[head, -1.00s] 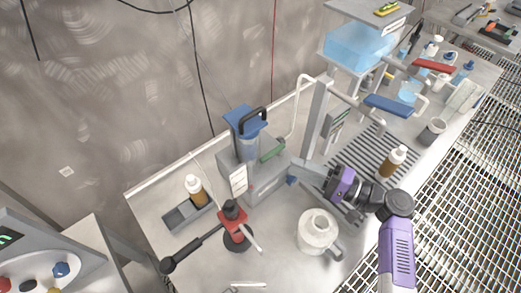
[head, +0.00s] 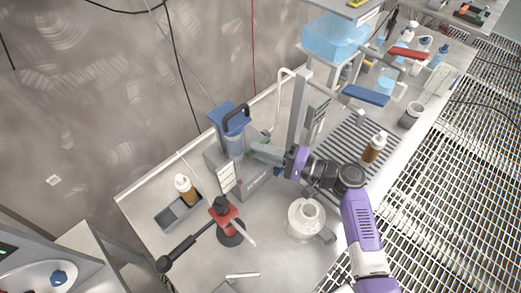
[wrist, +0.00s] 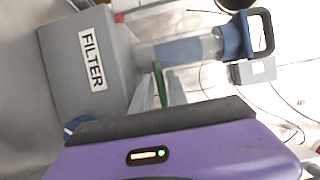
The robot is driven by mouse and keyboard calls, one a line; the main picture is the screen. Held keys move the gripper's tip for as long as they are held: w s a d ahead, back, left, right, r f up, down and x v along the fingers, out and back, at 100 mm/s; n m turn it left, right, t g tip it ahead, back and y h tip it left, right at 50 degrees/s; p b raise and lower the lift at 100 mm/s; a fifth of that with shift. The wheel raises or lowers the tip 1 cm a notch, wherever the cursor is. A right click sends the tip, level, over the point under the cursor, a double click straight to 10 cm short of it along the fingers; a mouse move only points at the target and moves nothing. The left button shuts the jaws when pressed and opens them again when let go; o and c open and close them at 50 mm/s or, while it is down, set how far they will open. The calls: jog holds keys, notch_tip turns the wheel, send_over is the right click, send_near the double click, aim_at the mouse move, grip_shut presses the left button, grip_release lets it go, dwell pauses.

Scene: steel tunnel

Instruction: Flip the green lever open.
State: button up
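The green lever (wrist: 159,84) is on the side of a grey box labelled FILTER (wrist: 92,60), by the clear cylinder with a blue cap (wrist: 185,48). In the wrist view the lever lies between my two grey fingers, which sit close together on either side of it; my gripper (wrist: 161,88) looks shut on it. In the head view my gripper (head: 262,152) reaches from the right to the filter unit (head: 224,172), just right of its cylinder. The fingers and arm there hide most of the lever.
A white jug (head: 305,222) stands close below my arm. A red stand (head: 224,215) with a black-handled rod is in front of the filter. A grey post (head: 300,110) rises just behind my gripper, and a brown bottle (head: 373,148) stands to the right.

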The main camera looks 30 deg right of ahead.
grip_shut()
dwell(1.1)
